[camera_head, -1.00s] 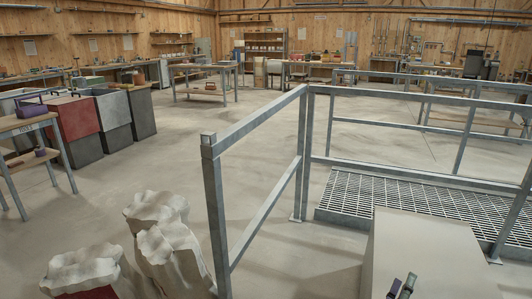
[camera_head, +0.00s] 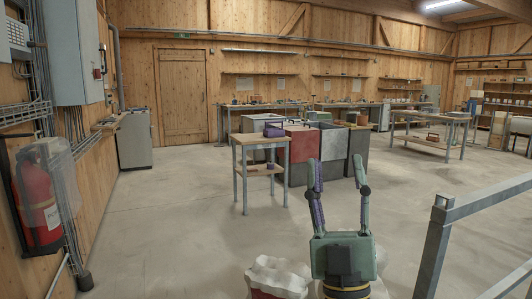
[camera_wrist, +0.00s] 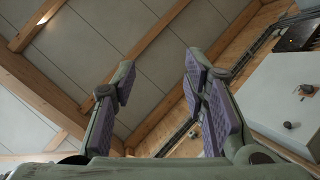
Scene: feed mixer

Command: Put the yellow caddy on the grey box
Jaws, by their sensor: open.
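I cannot make out a yellow caddy for certain in either view. A small orange-brown carrier (camera_head: 432,137) sits on the far table at the right, too small to tell its kind. A row of bins stands mid-room: a red one (camera_head: 302,147), a grey one (camera_head: 333,143) and a dark grey one (camera_head: 359,150). A pale grey box (camera_head: 262,122) is partly hidden behind a small table. I cannot tell which is the grey box. My gripper (camera_head: 339,162) is raised in front of the bins, open and empty. The wrist view shows its spread fingers (camera_wrist: 160,68) against the ceiling.
Pale sacks (camera_head: 278,272) stand close in front. A metal railing (camera_head: 440,235) is at the right. A fire extinguisher (camera_head: 37,200) hangs on the left wall. The floor left of centre is clear.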

